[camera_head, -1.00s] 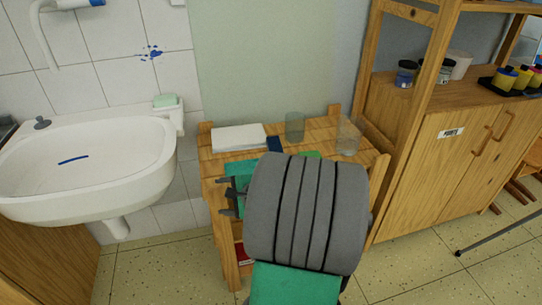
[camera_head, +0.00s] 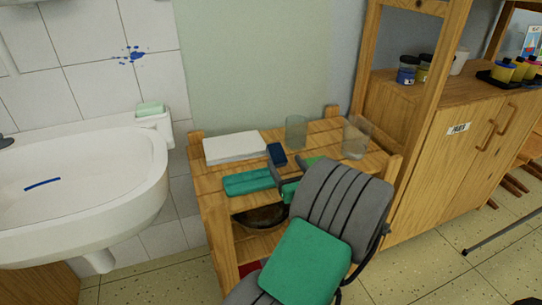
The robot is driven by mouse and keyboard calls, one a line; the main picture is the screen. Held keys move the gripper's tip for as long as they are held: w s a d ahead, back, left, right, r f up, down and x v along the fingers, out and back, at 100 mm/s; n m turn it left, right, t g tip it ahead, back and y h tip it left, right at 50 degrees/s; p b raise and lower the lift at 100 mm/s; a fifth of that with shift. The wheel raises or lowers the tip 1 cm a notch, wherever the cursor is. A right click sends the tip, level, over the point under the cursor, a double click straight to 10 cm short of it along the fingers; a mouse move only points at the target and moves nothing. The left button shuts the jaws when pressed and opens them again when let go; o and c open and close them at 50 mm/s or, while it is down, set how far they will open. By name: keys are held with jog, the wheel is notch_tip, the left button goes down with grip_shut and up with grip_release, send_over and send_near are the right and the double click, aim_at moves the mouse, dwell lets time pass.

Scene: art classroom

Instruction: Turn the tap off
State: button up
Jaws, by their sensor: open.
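Only part of the white tap shows in the top left corner, where its pale spout (camera_head: 8,55) hangs above the basin. The tap's handle is out of view. The white basin (camera_head: 105,225) stands at the left with a blue streak inside it. My gripper (camera_head: 279,180) is above the small wooden table (camera_head: 218,208), well to the right of the basin and tap. Its dark fingers are small and partly hidden by my grey and green arm. It looks open, with nothing seen held.
The table holds a white paper stack (camera_head: 235,147), a dark blue item (camera_head: 277,154), a teal case (camera_head: 248,182) and two clear glasses (camera_head: 296,132) (camera_head: 356,138). A soap dish (camera_head: 153,118) sits at the basin's right edge. A wooden cabinet (camera_head: 440,165) stands at the right.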

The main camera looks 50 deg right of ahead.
aim_at(278, 153)
jog(key=b+x, duration=0.1)
jog(key=x, duration=0.4)
jog(key=f+b+x, duration=0.1)
jog(key=x, duration=0.2)
jog(key=shift+w+d+b, duration=0.15)
jog(key=shift+w+b, duration=0.1)
jog(key=shift+b, duration=0.1)
jog(key=shift+w+d+r, duration=0.1)
jog(key=shift+w+d, duration=0.2)
jog(key=shift+w, duration=0.05)
jog(key=shift+c, duration=0.3)
